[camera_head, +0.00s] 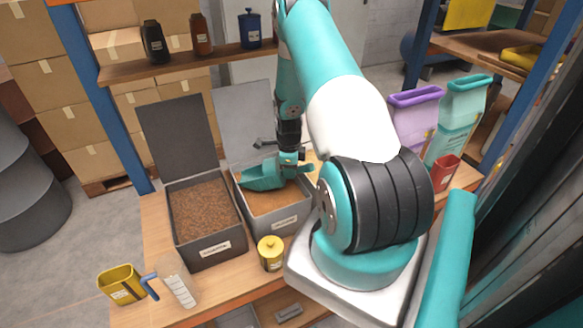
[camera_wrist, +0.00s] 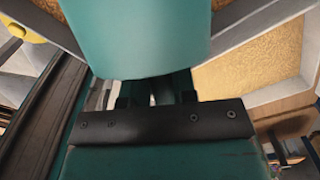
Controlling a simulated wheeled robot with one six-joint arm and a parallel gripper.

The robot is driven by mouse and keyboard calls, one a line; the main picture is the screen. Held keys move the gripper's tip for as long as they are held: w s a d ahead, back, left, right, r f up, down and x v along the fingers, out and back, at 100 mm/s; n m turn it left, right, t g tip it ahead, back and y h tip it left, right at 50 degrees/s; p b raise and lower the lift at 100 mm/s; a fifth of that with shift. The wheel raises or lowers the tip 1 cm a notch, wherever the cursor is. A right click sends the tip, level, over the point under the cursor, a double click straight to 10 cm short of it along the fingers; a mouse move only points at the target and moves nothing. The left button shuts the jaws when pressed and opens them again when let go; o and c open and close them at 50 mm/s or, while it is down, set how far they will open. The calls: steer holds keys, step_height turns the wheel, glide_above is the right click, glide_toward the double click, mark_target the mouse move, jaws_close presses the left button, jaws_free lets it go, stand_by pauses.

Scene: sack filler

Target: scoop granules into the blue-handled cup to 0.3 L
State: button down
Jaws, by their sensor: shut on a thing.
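The clear measuring cup (camera_head: 177,281) with a blue handle stands at the front left of the bench, and it looks empty. My gripper (camera_head: 290,163) is shut on a teal scoop (camera_head: 262,178). The scoop is over or in the right-hand open bin (camera_head: 284,224), which holds light tan granules (camera_head: 262,201). Whether granules lie in the scoop is hidden. In the wrist view the scoop (camera_wrist: 135,40) fills the upper middle, with the golden granules (camera_wrist: 250,62) and the bin's pale walls around it.
A second open bin (camera_head: 211,254) with darker brown granules stands at left. A yellow lidded jar (camera_head: 271,254) stands in front of the right bin. A yellow container (camera_head: 121,282) is left of the cup. A shelf (camera_head: 180,67) with bottles is behind. Purple (camera_head: 415,118) and green sacks stand at right.

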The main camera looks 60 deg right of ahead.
steer(key=shift+w+a+f+b, duration=0.15)
steer(key=shift+f+b, duration=0.15)
steer(key=shift+f, duration=0.3)
steer(key=shift+w+a+f+b, duration=0.1)
steer(key=shift+f+b, duration=0.15)
steer(key=shift+f, duration=0.35)
steer(key=shift+w+a+f+b, duration=0.25)
steer(key=shift+f+b, duration=0.05)
steer(key=shift+f, duration=0.2)
steer(key=shift+w+a+f+b, duration=0.2)
steer(key=shift+w+f+b, duration=0.1)
steer(key=shift+f, duration=0.15)
step_height(320, 180, up, 6)
steer(key=r+t+y+p, duration=0.1)
steer(key=t+y+p, duration=0.1)
steer(key=t+p, duration=0.2)
glide_above(284, 180)
steer(key=s+d, duration=0.2)
steer(key=s, duration=0.1)
steer(key=shift+w+f, duration=0.25)
steer(key=shift+p+v, duration=0.75)
steer(key=shift+v, duration=0.3)
steer(key=shift+w+a, duration=0.1)
steer(key=shift+w, duration=0.1)
